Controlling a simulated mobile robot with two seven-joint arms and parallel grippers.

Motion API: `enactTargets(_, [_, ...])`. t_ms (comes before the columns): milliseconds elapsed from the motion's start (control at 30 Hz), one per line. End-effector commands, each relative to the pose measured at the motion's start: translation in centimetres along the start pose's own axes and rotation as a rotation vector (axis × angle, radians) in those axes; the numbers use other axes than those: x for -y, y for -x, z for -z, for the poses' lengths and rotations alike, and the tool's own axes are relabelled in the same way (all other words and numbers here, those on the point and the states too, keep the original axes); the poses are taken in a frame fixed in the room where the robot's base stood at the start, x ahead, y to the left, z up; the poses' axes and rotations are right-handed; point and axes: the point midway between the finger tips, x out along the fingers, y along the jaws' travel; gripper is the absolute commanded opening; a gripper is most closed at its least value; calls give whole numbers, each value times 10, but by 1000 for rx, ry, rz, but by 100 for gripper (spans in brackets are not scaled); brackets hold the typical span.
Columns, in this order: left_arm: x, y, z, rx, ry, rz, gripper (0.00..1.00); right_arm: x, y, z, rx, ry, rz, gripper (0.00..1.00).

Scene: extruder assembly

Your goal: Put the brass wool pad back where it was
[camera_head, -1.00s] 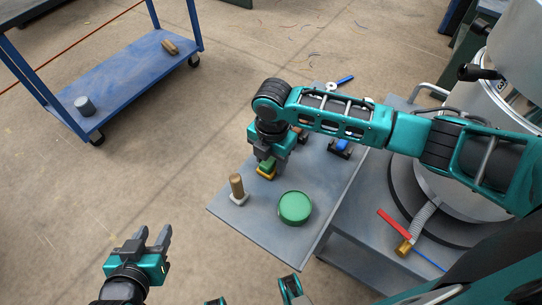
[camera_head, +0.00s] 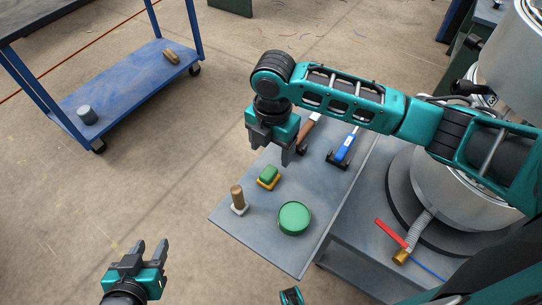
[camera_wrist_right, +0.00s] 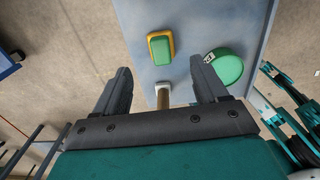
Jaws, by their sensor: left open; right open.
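A small green block on a yellow base (camera_head: 268,177), probably the brass wool pad, rests on the grey tabletop (camera_head: 265,235). It also shows in the right wrist view (camera_wrist_right: 161,48), lying flat with nothing gripping it. My right gripper (camera_head: 269,152) is open and empty, raised above and behind the pad in the head view. Its two fingers are spread apart in the right wrist view (camera_wrist_right: 160,72), with the pad beyond the tips. My left gripper (camera_head: 151,246) is open and empty, off the table at the lower left.
An upright wooden-handled tool (camera_head: 237,197) on a pale square base and a round green tin (camera_head: 295,217) stand near the pad. A blue-handled tool (camera_head: 345,148) sits in a dark holder farther back. A blue cart (camera_head: 125,85) stands left. A large metal cylinder is at right.

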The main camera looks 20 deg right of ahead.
Motion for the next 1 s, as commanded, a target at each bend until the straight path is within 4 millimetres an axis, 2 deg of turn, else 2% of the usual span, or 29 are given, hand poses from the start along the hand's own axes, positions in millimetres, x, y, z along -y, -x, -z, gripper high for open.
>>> enactTargets(33, [0,2,2,-2,0,2,43,0,11,0,1,0,-2,72])
enactTargets(100, [1,2,3,-6,-1,3,43,0,20,0,1,-1,-1,72])
enactTargets(300, [0,2,0,1,3,5,43,0,32,0,0,0,0,72])
enactTargets(833, [0,2,2,-3,4,5,43,0,32,1,-2,-3,0,72])
enactTargets(933, [0,2,2,-4,4,5,43,1,27,11,-17,-29,-15,72])
enactTargets(1000, [0,2,3,-4,4,5,43,3,21,25,-40,-77,-40,72])
